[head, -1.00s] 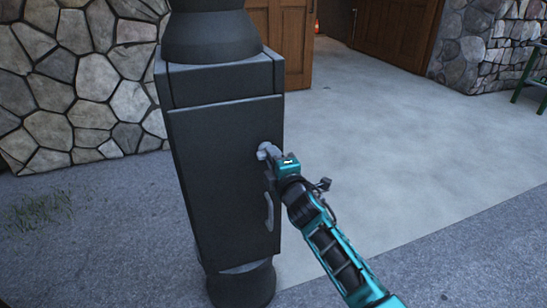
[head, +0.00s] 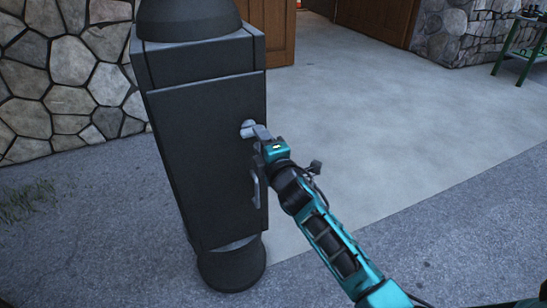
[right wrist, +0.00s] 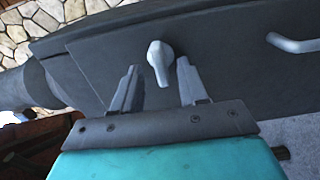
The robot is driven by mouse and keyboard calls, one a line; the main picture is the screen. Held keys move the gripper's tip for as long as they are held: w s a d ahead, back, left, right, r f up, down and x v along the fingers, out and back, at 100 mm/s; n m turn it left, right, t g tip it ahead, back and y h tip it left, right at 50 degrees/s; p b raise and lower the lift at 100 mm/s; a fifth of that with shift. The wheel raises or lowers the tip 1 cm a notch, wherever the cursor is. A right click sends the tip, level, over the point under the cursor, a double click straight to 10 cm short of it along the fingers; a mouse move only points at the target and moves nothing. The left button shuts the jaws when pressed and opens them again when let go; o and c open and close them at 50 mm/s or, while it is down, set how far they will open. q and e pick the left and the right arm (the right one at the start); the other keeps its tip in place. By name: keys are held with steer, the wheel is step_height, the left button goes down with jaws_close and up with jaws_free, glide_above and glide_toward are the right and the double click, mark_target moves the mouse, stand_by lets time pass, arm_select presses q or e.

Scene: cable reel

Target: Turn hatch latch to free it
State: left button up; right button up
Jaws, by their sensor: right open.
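The hatch (head: 205,160) is a flat dark grey door on the front of a dark pillar, and it looks closed. Its latch (head: 247,129) is a small light grey knob with a short lever near the door's right edge. My right gripper (head: 259,138) is at the latch, partly covering it in the head view. In the right wrist view, my right gripper (right wrist: 156,84) is open, with the latch (right wrist: 160,62) between its two fingers and a gap on each side. My left gripper is not in view.
A light grey bar handle (head: 256,189) sits below the latch; it also shows in the right wrist view (right wrist: 292,43). A stone wall (head: 65,75) stands behind at the left. Open concrete floor (head: 370,120) lies to the right. A green stand (head: 520,55) is far off at the right.

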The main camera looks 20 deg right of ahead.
arm_select(q)
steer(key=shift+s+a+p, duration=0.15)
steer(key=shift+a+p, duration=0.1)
steer(key=shift+p, duration=0.1)
arm_select(e)
steer(key=s, duration=1)
steer(key=shift+d, duration=0.15)
steer(key=shift+s+f, duration=0.1)
arm_select(q)
steer(key=p, duration=0.1)
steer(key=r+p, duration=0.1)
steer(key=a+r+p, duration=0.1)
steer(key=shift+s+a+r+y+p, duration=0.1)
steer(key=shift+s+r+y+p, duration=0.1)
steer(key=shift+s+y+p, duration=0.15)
arm_select(e)
steer(key=s+a+f+m+g, duration=0.1)
steer(key=s+f+m+g, duration=0.2)
steer(key=s+f+m, duration=0.4)
steer(key=s+a+f+m+g+y, duration=0.1)
steer(key=s+f+m+g, duration=0.3)
steer(key=s+f+m, duration=0.3)
steer(key=s+m, duration=0.1)
steer(key=s, duration=0.4)
steer(key=shift+s+f+m+y, duration=0.2)
steer(key=shift+f+m+y, duration=0.1)
steer(key=shift+f, duration=0.05)
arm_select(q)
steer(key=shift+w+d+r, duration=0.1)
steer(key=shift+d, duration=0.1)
